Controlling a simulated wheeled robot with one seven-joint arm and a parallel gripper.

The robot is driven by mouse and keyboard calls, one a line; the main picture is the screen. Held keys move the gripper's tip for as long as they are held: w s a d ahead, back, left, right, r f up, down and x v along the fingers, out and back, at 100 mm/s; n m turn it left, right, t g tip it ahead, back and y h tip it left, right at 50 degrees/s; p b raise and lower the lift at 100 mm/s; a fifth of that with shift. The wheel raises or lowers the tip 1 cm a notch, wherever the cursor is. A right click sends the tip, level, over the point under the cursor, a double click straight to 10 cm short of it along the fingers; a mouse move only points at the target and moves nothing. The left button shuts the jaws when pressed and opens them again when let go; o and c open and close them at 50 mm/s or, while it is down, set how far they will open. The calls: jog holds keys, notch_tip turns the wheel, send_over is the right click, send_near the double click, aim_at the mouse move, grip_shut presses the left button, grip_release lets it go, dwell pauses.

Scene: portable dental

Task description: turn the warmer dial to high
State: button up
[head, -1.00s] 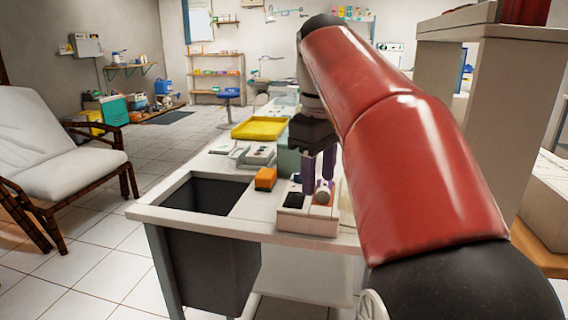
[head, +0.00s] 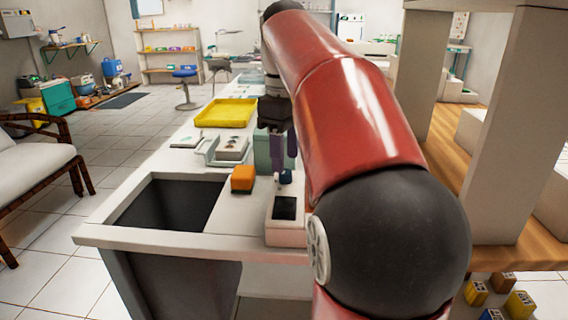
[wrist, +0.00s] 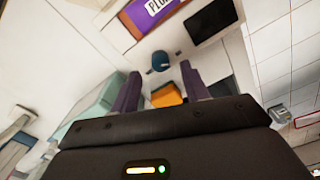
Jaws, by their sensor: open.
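A small white box with a black panel (head: 285,208), apparently the warmer, sits at the near end of the white counter. The panel also shows at the top of the wrist view (wrist: 213,20). The grey round knob seen earlier to its right is now hidden behind my arm. My gripper (head: 285,162) is open and empty, pointing down just beyond the box. A small dark blue rounded piece (head: 286,176) is below it; in the wrist view (wrist: 160,61) it shows just past the fingertips. I cannot tell whether it is part of the warmer.
An orange block (head: 242,179) stands left of the box and shows between the fingers in the wrist view (wrist: 167,95). A yellow tray (head: 225,113) and small devices (head: 230,149) lie farther along the counter. A dark open bin (head: 172,204) is at the near left.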

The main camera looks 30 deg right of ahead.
aim_at(285, 176)
jog(key=shift+f, duration=1.6)
jog(key=shift+c, duration=0.3)
jog(key=c, duration=0.9)
